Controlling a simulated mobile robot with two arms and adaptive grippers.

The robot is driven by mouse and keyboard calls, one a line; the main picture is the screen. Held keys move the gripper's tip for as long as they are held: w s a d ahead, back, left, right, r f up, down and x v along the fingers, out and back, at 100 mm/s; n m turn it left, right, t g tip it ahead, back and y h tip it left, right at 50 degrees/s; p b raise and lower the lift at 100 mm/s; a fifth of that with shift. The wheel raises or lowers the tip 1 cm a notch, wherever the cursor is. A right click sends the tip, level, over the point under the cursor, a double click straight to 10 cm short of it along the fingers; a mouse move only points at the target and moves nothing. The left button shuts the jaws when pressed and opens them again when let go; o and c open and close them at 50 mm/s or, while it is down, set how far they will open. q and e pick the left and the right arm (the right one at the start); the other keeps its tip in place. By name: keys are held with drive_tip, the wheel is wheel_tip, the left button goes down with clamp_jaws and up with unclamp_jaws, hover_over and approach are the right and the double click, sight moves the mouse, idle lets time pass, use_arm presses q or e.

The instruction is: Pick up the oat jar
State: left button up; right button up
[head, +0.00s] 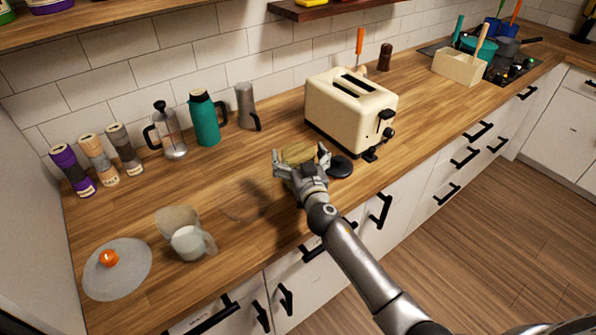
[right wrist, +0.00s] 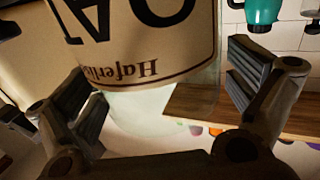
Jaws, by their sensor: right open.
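The oat jar (right wrist: 150,45) fills the upper middle of the right wrist view, its tan label upside down, with "OA" and "Haferfl…" readable and clear glass below. In the head view only a small yellowish part of the jar (head: 297,154) shows behind my right gripper (head: 300,160). The right gripper is open, with one finger on each side of the jar. In the wrist view (right wrist: 170,95) gaps show between the finger pads and the jar. Most of the jar is hidden by the hand in the head view. My left gripper is not in view.
A cream toaster (head: 350,110) stands behind and right of the hand, with a black disc (head: 340,167) close beside the hand. A teal flask (head: 204,118), French press (head: 168,130) and grey jug (head: 246,105) stand at the back.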

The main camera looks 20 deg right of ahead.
drive_tip(key=c, duration=1.6)
drive_tip(key=shift+r, duration=0.1)
drive_tip(key=shift+c, duration=0.6)
drive_tip(key=shift+r, duration=0.1)
